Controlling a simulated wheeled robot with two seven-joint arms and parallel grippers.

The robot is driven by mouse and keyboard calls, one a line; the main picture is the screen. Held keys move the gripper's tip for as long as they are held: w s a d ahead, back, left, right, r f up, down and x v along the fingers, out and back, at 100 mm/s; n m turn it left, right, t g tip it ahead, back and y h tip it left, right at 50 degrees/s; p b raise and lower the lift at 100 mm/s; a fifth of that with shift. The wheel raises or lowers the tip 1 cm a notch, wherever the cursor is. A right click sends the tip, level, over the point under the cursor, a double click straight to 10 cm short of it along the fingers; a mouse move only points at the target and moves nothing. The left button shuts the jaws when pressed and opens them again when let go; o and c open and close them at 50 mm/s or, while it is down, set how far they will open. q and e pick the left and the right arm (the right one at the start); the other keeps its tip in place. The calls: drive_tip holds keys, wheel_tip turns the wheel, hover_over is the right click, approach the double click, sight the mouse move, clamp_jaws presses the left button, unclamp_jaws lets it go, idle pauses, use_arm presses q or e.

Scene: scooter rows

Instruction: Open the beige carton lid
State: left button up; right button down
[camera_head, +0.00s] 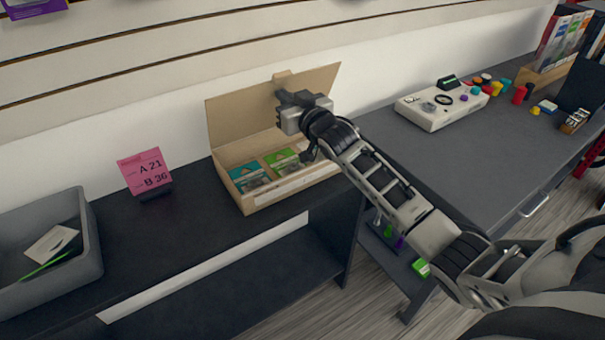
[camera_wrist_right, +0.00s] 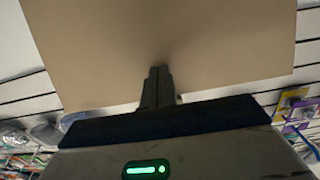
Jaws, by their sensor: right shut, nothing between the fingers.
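The beige carton (camera_head: 255,203) stands on the dark shelf top, with green and teal packets (camera_head: 283,161) inside. Its lid (camera_head: 235,114) is raised, standing up and leaning back toward the wall. My right gripper (camera_head: 282,95) is in front of the lid's inner face near its upper middle, with its fingers shut and nothing between them. In the right wrist view the lid (camera_wrist_right: 165,50) fills the upper middle, and the shut fingertips (camera_wrist_right: 160,70) are at or very close to its surface; I cannot tell whether they touch. My left gripper is not in view.
A pink sign (camera_head: 145,172) stands left of the carton, and a grey bin (camera_head: 80,250) with cards is at the far left. A white console (camera_head: 440,105) sits on the grey table (camera_head: 440,155) at right, with colourful small items beyond it. The shelf top between bin and carton is mostly clear.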

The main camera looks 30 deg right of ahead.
sight(273, 111)
drive_tip(key=shift+w+a+r+b, duration=0.1)
drive_tip(key=shift+w+b, duration=0.35)
drive_tip(key=shift+w, duration=0.8)
drive_tip(key=shift+w+a+b, duration=0.15)
drive_tip(key=shift+w+b, duration=1.05)
drive_tip(key=shift+w, duration=0.8)
